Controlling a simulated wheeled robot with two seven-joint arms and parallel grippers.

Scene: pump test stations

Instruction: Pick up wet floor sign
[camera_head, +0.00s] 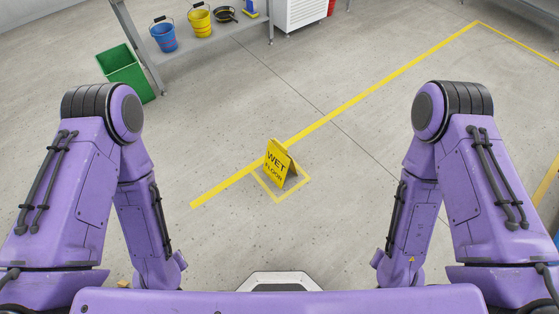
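A yellow wet floor sign (277,163) stands upright as a small A-frame on the grey floor, with "WET FLOOR" on its face. It stands within a yellow taped square (304,180) in front of me, roughly between my two arms. My purple arms hang down at the left and right sides of the view. Neither gripper shows; the forearms run down out of sight behind my own body. Nothing touches the sign.
A yellow floor line (380,84) runs past the sign to the upper right. A grey shelf (225,27) holds a blue bucket (163,38), a yellow bucket (199,21) and a dark pan (225,14). A green bin (124,72) stands left. The floor around the sign is clear.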

